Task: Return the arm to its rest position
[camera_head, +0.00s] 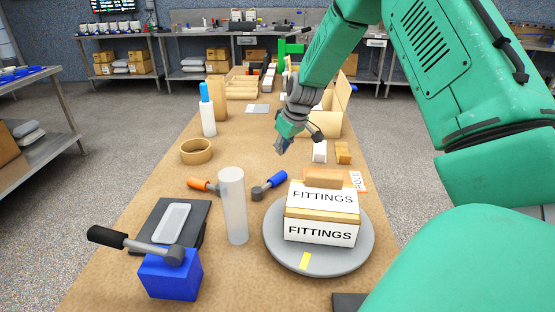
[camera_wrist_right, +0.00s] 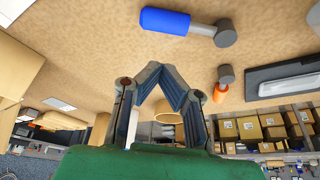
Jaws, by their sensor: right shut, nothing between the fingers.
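My right gripper (camera_head: 283,143) hangs above the middle of the long table (camera_head: 150,215), with my green arm coming in from the right. In the right wrist view its two fingers (camera_wrist_right: 160,72) meet at the tips, with nothing between them. My left gripper and left arm do not show. The gripper is apart from the blue-handled tool (camera_head: 269,186), which lies on the table nearer to me and also shows in the right wrist view (camera_wrist_right: 165,21).
A grey turntable (camera_head: 319,261) bears stacked FITTINGS boxes (camera_head: 321,212). A clear cylinder (camera_head: 233,205), a blue block with a black-handled lever (camera_head: 170,276), a tape ring (camera_head: 196,151) and a white bottle (camera_head: 207,117) stand on the left. Open cardboard boxes (camera_head: 327,122) stand behind my gripper.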

